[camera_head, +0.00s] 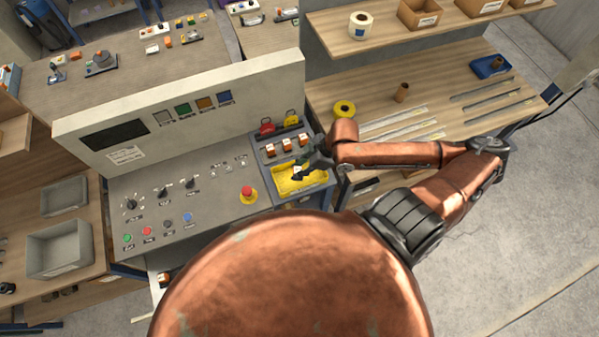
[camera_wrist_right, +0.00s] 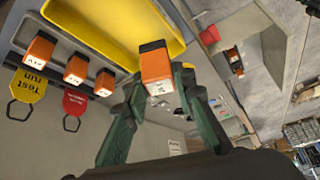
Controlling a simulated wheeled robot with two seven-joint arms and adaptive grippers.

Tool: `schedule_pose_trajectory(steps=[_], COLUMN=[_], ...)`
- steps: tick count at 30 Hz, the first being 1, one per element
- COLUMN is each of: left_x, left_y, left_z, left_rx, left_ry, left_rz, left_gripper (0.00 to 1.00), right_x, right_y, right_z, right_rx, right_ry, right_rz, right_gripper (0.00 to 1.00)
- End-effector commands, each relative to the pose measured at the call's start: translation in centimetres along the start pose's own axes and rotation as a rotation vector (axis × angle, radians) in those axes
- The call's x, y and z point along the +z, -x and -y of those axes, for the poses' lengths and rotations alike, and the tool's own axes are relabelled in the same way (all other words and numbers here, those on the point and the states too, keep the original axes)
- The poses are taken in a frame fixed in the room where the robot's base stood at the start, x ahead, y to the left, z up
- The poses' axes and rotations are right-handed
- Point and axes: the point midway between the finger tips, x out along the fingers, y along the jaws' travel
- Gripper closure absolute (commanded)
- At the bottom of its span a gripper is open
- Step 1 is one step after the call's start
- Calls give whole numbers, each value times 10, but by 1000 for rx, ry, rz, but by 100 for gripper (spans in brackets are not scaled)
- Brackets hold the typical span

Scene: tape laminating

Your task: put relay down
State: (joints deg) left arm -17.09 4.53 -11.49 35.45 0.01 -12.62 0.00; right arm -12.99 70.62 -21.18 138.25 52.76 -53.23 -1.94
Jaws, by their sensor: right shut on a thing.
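My right gripper (camera_head: 307,170) reaches in from the right over the yellow tray (camera_head: 290,187) set in the right end of the grey console. In the right wrist view, the green fingers of my right gripper (camera_wrist_right: 160,82) are shut on an orange relay (camera_wrist_right: 155,62) with a white label. The held relay lies across the near rim of the yellow tray (camera_wrist_right: 172,46) in that picture; I cannot tell whether it touches. Three more orange relays (camera_wrist_right: 76,69) stand in a row beside the tray, also seen in the head view (camera_head: 286,145). My left gripper is not in view.
A red tag (camera_head: 267,129) and a yellow tag (camera_head: 291,118) stand behind the relay row. A red emergency button (camera_head: 248,193) is left of the tray. A workbench (camera_head: 340,80) with a yellow tape roll (camera_head: 344,108) and metal strips is at the right.

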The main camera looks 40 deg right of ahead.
Motion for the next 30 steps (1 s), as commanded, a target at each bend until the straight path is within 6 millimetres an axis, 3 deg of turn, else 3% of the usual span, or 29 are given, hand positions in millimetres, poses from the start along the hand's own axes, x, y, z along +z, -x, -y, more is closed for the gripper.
schedule_pose_trajectory(steps=[6, 14, 21, 30], left_x=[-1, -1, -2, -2], left_y=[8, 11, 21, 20], left_z=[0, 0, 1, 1], left_rx=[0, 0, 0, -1], left_ry=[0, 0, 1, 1], left_rz=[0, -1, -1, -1], left_gripper=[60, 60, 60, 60], right_x=[18, 30, 44, 45], right_y=[-29, -45, -69, -71], right_z=[-27, -42, -41, -41], right_rx=[-3, -3, -4, -4], right_ry=[-4, -4, -2, 0], right_rz=[-1, 1, 0, 1], right_gripper=[100, 100, 100, 100])
